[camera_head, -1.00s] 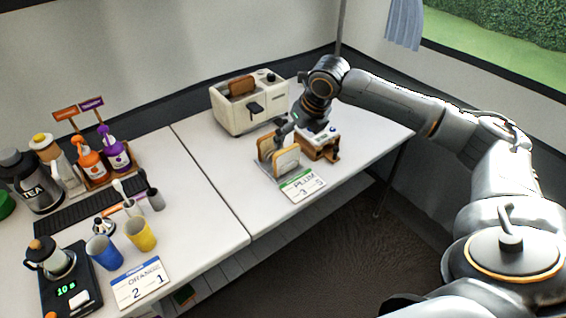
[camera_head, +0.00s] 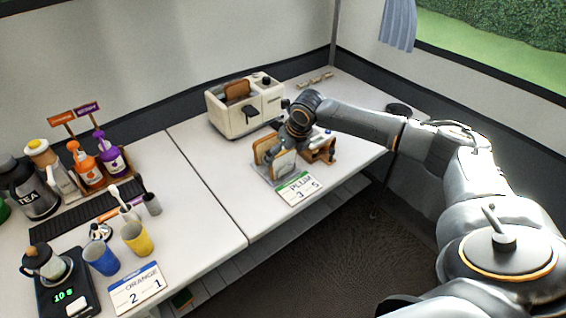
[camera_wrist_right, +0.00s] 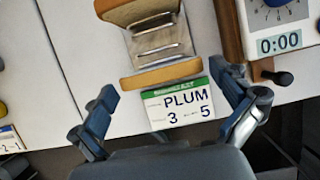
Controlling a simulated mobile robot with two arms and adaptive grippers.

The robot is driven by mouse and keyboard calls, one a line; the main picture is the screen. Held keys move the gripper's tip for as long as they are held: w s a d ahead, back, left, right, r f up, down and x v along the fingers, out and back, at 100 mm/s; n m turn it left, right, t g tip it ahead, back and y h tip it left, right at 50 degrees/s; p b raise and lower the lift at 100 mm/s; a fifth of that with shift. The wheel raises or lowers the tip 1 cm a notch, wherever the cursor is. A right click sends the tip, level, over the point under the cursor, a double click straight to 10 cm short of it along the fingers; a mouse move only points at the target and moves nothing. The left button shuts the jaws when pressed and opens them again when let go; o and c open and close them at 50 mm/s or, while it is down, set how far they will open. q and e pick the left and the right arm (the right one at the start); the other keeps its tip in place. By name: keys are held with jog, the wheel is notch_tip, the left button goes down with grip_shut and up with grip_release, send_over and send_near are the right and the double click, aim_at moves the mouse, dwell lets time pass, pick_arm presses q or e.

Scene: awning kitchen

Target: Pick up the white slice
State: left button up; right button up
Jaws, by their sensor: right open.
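The white slice (camera_head: 283,164) stands upright at the front of a slotted rack (camera_head: 262,176), its pale face toward the card. In the right wrist view its tan top edge (camera_wrist_right: 160,76) lies just above the card. A browner slice (camera_head: 265,146) stands at the back of the rack and shows in the wrist view (camera_wrist_right: 128,11). My right gripper (camera_head: 284,139) is above the rack. In the wrist view its fingers (camera_wrist_right: 164,84) are spread on either side of the white slice, apart from it. My left gripper is not in view.
A PLUM card (camera_head: 299,188) lies in front of the rack. A wooden timer stand (camera_head: 320,150) is close on the right. A toaster (camera_head: 246,108) holding a slice stands behind. Cups (camera_head: 136,238), bottles and a scale (camera_head: 66,288) are at left.

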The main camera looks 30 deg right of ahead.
jog(key=shift+x, duration=1.1)
jog(key=shift+s, duration=0.1)
jog(key=c, duration=0.7)
jog(key=shift+r, duration=0.1)
